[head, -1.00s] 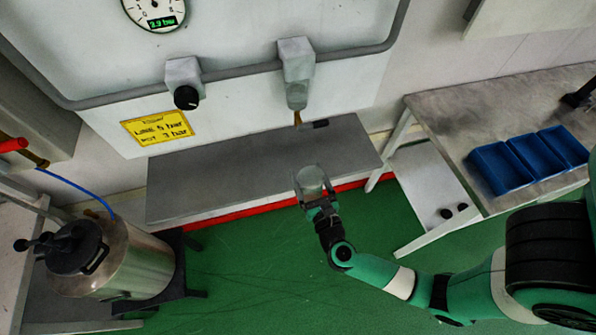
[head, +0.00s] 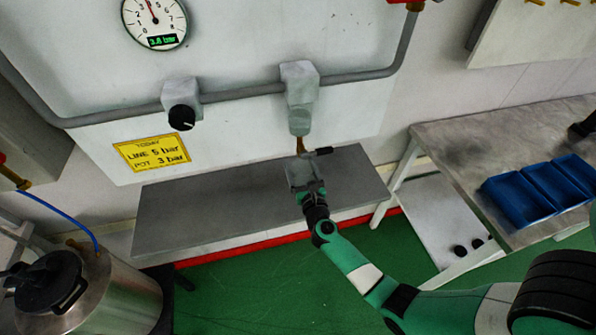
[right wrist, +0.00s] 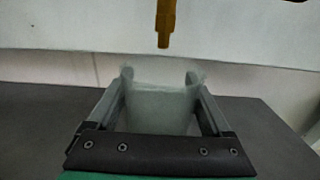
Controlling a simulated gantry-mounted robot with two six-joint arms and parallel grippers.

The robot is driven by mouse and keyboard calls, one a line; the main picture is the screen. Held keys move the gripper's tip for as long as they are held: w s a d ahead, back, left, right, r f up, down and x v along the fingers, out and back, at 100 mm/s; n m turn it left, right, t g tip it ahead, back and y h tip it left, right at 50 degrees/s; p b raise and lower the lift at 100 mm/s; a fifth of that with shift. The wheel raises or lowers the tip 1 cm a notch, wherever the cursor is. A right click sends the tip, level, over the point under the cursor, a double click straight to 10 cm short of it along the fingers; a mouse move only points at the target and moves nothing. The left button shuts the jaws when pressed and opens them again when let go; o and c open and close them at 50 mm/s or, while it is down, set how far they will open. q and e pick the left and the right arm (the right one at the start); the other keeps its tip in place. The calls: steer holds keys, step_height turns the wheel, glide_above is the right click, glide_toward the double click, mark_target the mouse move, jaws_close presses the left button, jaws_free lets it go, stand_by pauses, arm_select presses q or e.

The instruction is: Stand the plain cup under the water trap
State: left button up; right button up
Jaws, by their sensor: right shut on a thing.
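The water trap (head: 300,97) is a grey body on the wall pipe, with a brass drain (head: 300,146) and a small dark lever below it. My right gripper (head: 304,187) is over the grey shelf below the trap, shut on the plain cup (head: 297,172), a translucent pale cup. In the right wrist view the cup (right wrist: 160,105) stands upright between the fingers, and the brass drain tip (right wrist: 164,40) hangs above and behind its rim. I cannot tell whether the cup's base touches the shelf. My left gripper is not in view.
The grey shelf (head: 200,212) is clear to the left. A black regulator knob (head: 181,117), a gauge (head: 155,22) and a yellow sign (head: 151,153) are on the wall. A steel pot (head: 110,295) stands lower left. Blue bins (head: 520,200) sit on the right bench.

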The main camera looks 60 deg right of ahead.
mark_target(298, 169)
steer(key=x, duration=0.2)
steer(key=shift+w+d, duration=0.3)
step_height(298, 169, down, 4)
steer(key=b, duration=0.3)
steer(key=shift+b, duration=0.4)
steer(key=shift+r, duration=0.2)
steer(key=shift+f, duration=0.2)
steer(key=o, duration=1.3)
steer(key=shift+r, duration=0.1)
steer(key=shift+c, duration=0.2)
